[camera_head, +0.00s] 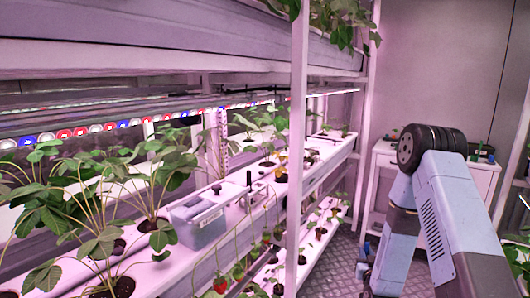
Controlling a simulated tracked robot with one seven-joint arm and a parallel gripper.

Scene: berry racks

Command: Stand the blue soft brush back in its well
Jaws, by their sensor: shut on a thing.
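I cannot make out the blue soft brush for certain. A grey-blue box with a pale lid (199,226) sits on the white rack shelf at centre left. A thin dark upright stick (249,181) stands just right of it; I cannot tell what it is. No well for a brush can be clearly picked out. My arm rises at the right, bends at a dark joint and runs down out of the bottom edge. My gripper is below the frame, so its jaws and anything in them are hidden.
Leafy strawberry plants (75,200) crowd the shelf at left. A white rack post (297,140) stands mid-picture. A lower planted shelf (318,234) runs beneath. A white side table (482,168) with small blue and green items is behind my arm. Grey floor (335,262) shows between.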

